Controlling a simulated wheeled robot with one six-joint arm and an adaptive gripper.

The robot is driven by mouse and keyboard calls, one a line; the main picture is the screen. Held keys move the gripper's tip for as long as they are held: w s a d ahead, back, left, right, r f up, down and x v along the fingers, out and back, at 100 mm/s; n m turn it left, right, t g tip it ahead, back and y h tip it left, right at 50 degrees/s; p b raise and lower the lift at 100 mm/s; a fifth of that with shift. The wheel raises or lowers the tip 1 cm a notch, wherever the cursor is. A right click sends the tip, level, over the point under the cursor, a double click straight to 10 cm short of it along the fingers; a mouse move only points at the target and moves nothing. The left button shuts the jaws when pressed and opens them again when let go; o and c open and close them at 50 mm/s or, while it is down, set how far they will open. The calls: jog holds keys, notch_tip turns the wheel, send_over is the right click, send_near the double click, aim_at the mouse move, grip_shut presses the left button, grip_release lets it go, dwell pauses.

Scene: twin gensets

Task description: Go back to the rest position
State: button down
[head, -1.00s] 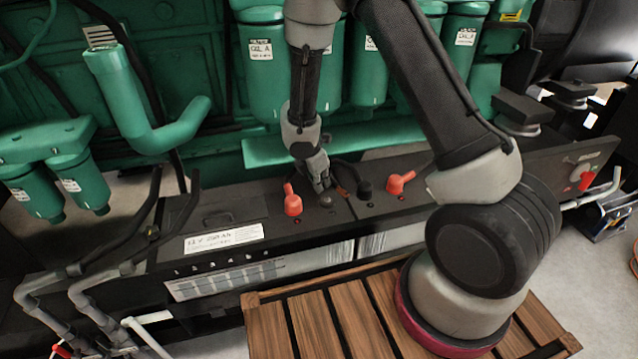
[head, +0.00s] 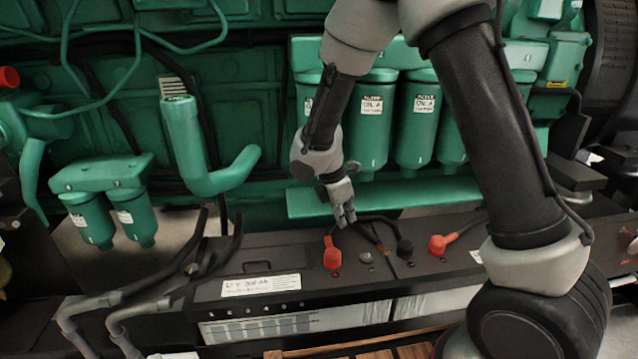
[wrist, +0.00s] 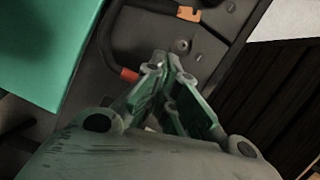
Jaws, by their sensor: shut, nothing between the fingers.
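My gripper (head: 346,217) is shut and empty. In the head view it points down just above the back edge of the black battery bank, close behind a red terminal cap (head: 332,255). In the wrist view the fingers of my gripper (wrist: 168,72) meet in the middle, with the battery top below them. A black cable (wrist: 104,48) with a red end runs beside the fingers there. I cannot tell whether the fingers touch anything.
The black batteries (head: 225,291) carry another red cap (head: 437,244) and a black cap (head: 404,247). Green oil filters (head: 371,125) and a green ledge (head: 420,196) stand behind my gripper. A wooden slatted platform (head: 375,354) lies in front. Grey pipes (head: 88,303) rise at the lower left.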

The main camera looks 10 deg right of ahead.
jog(key=s+d+r+m+t+y, duration=0.1)
jog(key=s+d+r+m, duration=0.8)
jog(key=s+r, duration=0.3)
jog(key=s+d+r+m+t+y, duration=0.2)
jog(key=s+d+r+m, duration=0.7)
jog(key=s+r+m, duration=0.2)
notch_tip(320, 180, up, 2)
jog(key=shift+s+d+r+m, duration=0.15)
jog(key=shift+s+m, duration=0.25)
jog(key=shift+s, duration=0.5)
